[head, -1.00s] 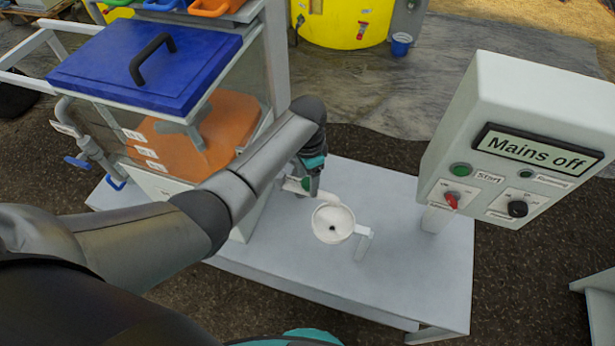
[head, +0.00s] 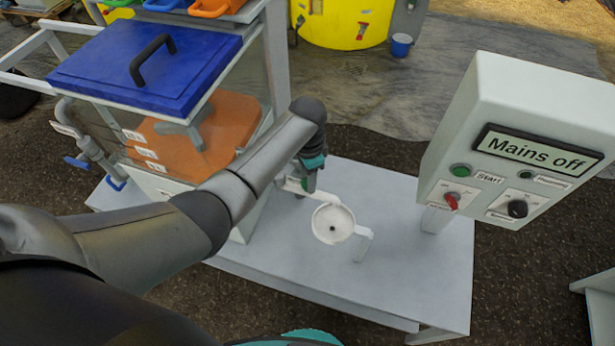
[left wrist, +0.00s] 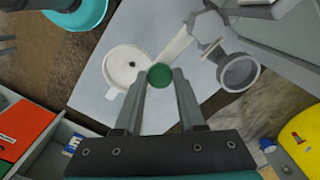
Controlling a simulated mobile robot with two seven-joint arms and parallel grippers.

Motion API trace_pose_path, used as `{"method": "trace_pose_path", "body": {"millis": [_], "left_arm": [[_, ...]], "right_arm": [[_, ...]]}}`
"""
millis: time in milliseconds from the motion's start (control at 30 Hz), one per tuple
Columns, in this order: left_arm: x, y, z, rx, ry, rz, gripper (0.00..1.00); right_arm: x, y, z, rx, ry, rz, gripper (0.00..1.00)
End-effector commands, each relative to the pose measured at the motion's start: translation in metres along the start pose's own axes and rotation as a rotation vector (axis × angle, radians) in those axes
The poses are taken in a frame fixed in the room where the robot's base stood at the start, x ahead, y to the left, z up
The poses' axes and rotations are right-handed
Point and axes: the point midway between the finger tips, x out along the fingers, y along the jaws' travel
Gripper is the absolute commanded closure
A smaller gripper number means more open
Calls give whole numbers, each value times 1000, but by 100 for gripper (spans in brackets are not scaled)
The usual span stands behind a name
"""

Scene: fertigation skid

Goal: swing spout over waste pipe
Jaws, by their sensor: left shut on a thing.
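My left gripper (head: 311,185) reaches down from the left arm over the grey table. In the left wrist view, its fingers (left wrist: 160,80) are shut on a round green knob (left wrist: 160,76). The cup also shows in the left wrist view (left wrist: 126,68), beside the knob. The fingers hide the joint between knob and spout. I cannot tell whether the spout's end is over the hole.
A control box (head: 520,150) reading "Mains off" stands at the right of the table (head: 410,260). A tank with a blue lid (head: 145,65) stands left of the gripper. The table between cup and control box is clear.

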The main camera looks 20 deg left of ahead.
Motion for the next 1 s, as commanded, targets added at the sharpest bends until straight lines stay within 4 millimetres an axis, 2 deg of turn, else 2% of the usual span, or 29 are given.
{"method": "trace_pose_path", "body": {"millis": [767,1000], "left_arm": [[0,0,0,-1,-1,1,100],[0,-2,-2,-47,-2,2,100]], "right_arm": [[0,0,0,0,-1,0,55],[-2,0,0,0,-1,0,55]]}}
